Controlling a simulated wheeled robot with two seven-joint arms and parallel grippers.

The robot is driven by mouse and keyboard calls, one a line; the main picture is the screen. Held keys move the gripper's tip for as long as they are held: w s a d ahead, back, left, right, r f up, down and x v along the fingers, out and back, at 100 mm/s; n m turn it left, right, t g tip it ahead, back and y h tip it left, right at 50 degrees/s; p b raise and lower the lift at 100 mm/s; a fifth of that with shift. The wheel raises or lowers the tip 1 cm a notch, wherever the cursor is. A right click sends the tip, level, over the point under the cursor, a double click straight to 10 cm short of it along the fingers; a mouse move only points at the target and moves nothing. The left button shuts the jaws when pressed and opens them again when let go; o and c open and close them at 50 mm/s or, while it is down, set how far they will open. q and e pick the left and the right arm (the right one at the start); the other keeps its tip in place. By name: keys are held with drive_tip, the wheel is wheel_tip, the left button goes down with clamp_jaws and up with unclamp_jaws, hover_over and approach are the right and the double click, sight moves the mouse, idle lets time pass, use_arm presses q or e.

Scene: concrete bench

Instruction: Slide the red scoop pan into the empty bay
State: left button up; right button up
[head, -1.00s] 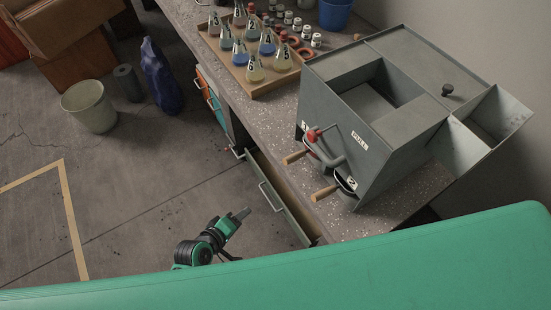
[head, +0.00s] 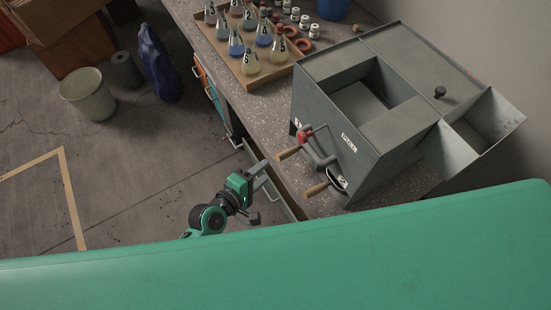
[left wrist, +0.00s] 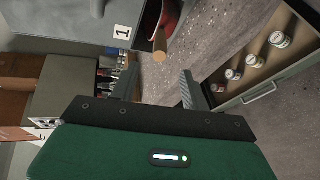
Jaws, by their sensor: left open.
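A grey metal box (head: 385,130) with an open top well and labels 1, 2 and PULL stands on the bench. Two wooden handles stick out of its front, an upper one (head: 289,153) by label 1 and a lower one (head: 315,190) by label 2. In the left wrist view, red shows on the curved scoop pan (left wrist: 171,14) behind a wooden handle (left wrist: 159,43). My left gripper (head: 262,171) is open and empty, short of the handles; in its wrist view (left wrist: 157,78) the handle lies beyond the fingertips. The pan's body and the bay interiors are mostly hidden.
An open drawer (left wrist: 262,84) with several small jars lies below the bench front, close to my left gripper. A tray of flasks (head: 273,76) stands behind.

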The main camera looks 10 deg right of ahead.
sight(285, 155)
use_arm(q)
drive_tip(key=x, duration=1.1)
drive_tip(key=shift+w+d+f, duration=0.1)
drive_tip(key=shift+d+f, duration=0.05)
drive_tip(key=shift+d, duration=0.05)
use_arm(e)
drive_tip(key=shift+s+r, duration=0.1)
drive_tip(key=shift+s, duration=0.3)
use_arm(q)
drive_tip(key=shift+c, duration=0.5)
clamp_jaws()
drive_tip(key=shift+o, duration=0.5)
unclamp_jaws()
use_arm(e)
drive_tip(key=shift+w, duration=0.1)
use_arm(q)
drive_tip(key=shift+a, duration=0.1)
drive_tip(key=v, duration=1.3)
drive_tip(key=shift+s+a, duration=0.2)
drive_tip(key=shift+a, duration=0.05)
use_arm(e)
drive_tip(key=shift+w, duration=0.6)
